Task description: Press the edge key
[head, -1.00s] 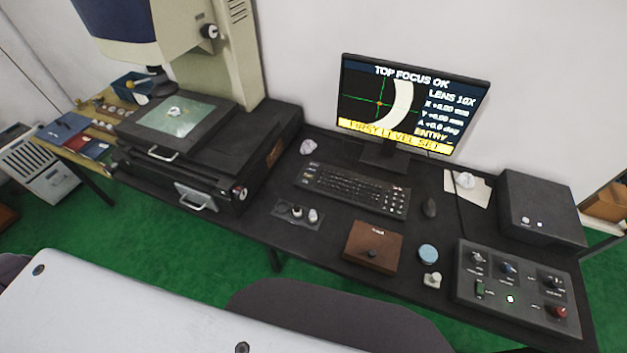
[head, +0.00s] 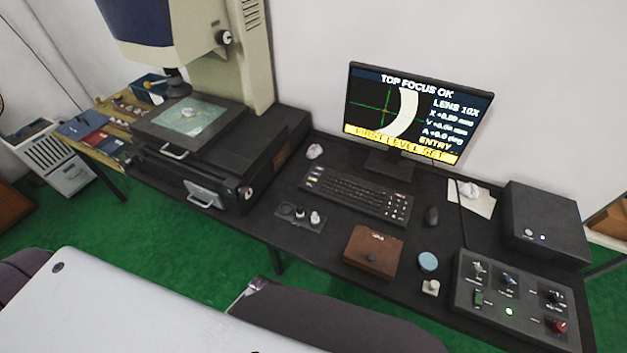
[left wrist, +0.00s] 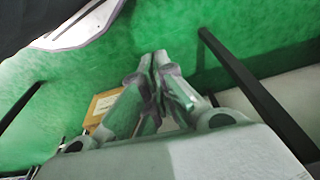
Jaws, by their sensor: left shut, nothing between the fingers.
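The dark keyboard (head: 357,194) lies on the black bench in front of the monitor (head: 415,112); its keys are too small to read, so I cannot tell which is the edge key. The screen shows "TOP FOCUS OK", a pale arc beside a green crosshair, and a yellow band. A small ring (head: 189,113) sits on the glass of the measuring stage (head: 150,130). In the left wrist view my left gripper (left wrist: 160,62) is shut and empty, with green floor behind it. My left fingers are not clear in the head view. My right gripper is not in view.
A control panel (head: 520,300) with knobs and switches stands at the bench's right end, below a black box (head: 545,222). A brown box (head: 372,252), a blue round tin (head: 428,262) and a mouse (head: 432,215) lie near the keyboard.

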